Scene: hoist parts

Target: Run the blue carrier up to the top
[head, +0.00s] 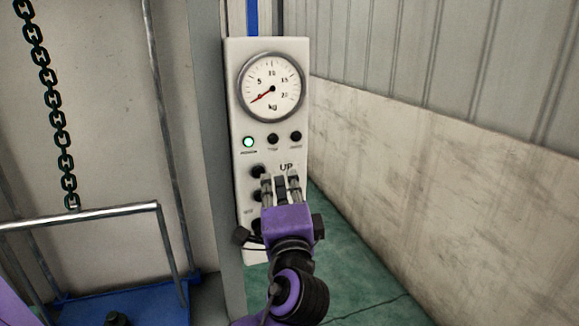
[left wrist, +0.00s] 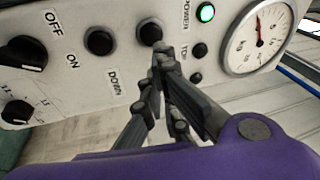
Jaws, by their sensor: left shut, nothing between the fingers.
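The blue carrier (head: 135,302) is low at the bottom left of the head view, with metal rails around it. The white control panel (head: 236,100) stands right of it, with an UP label and black buttons. My left gripper (head: 279,180), purple with grey fingers, is shut and empty in front of the panel by the UP label. In the left wrist view its fingertips (left wrist: 160,58) are close to the upper black button (left wrist: 149,32), beside the DOWN button (left wrist: 98,40). I cannot tell whether they touch. My right gripper is out of view.
A dial gauge (head: 272,88) has its needle at the low end. A green lamp (head: 249,142) is lit. A dark chain (head: 48,100) hangs over the carrier. An OFF/ON knob (left wrist: 24,52) is on the panel. A wall stands at right; green floor (head: 350,265) is clear.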

